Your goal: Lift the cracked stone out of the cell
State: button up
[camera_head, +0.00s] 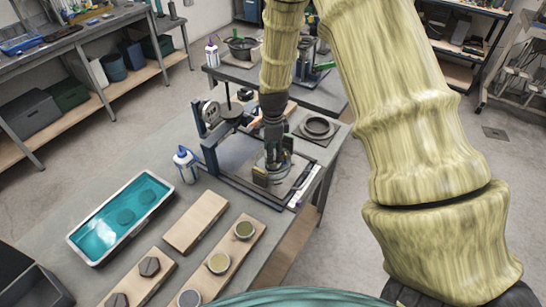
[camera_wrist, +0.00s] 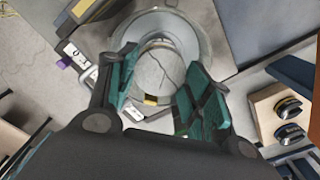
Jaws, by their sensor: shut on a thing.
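The cracked stone (camera_wrist: 158,72) is a pale grey round disc with a thin dark crack across its face. My gripper (camera_wrist: 160,82) has its green-padded fingers on either side of the disc and is shut on it. The cell is a clear round ring (camera_wrist: 205,38) around the stone in the wrist view. In the head view, my gripper (camera_head: 272,158) points down into the cell, inside the lever frame (camera_head: 211,158) on the bench. The stone is hidden there by my gripper. I cannot tell whether the stone is clear of the cell floor.
A white tray of teal liquid (camera_head: 77,239) with two dark discs stands left. Wooden boards (camera_head: 196,220) with dark stones and round cups lie in front. A bottle (camera_head: 186,165) stands left of the frame. A dark ring (camera_head: 318,127) lies on a pad behind it.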

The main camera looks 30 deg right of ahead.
jog(key=shift+r, duration=0.2)
jog(key=shift+r+p, duration=2.25)
jog(key=shift+r, duration=0.65)
jog(key=shift+a, duration=0.1)
